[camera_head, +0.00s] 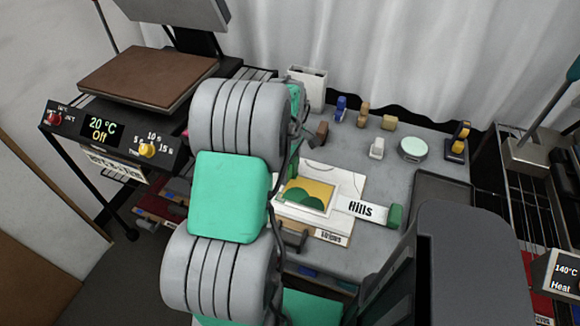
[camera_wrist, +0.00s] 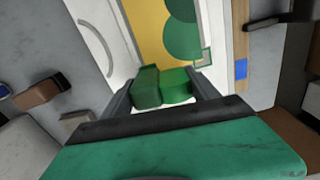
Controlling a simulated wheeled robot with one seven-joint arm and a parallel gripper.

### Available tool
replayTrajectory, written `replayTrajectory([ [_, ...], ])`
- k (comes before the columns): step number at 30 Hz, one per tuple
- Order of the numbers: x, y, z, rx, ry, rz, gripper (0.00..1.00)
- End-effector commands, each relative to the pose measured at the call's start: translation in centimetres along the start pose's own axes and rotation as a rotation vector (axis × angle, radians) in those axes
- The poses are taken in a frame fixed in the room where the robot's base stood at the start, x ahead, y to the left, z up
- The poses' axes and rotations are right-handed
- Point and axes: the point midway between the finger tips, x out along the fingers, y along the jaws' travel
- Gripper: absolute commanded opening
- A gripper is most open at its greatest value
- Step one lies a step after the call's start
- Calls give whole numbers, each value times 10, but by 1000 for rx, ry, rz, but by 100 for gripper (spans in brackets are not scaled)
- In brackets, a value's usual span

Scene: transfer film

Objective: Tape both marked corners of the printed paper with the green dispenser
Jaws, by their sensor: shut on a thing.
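The printed paper (camera_head: 306,196), yellow with green hills and a pale border, lies on a white sheet on the grey table. It also shows in the wrist view (camera_wrist: 147,25), where one corner bears a small green square mark (camera_wrist: 204,57). My gripper (camera_wrist: 160,92) is shut on the green dispenser (camera_wrist: 174,84), which shows as a green block between the fingers at the paper's near edge. I cannot tell whether it touches the paper. In the head view my arm hides the gripper and part of the paper.
A white "Hills" label (camera_head: 362,209) with a green end block (camera_head: 395,216) is right of the paper. A wooden strip (camera_head: 331,237) lies in front. Small blocks, a round tin (camera_head: 413,149) and a yellow-black object (camera_head: 458,138) stand behind. A dark tray (camera_head: 441,188) is at right.

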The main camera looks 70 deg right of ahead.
Motion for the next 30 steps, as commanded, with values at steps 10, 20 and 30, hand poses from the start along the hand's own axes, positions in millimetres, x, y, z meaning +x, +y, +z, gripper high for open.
replayTrajectory([
  [10, -23, 0, 0, 0, -1, -2, 36],
  [20, -53, 0, 0, 0, 0, -1, 36],
  [30, -70, -1, 0, 0, -1, -2, 36],
])
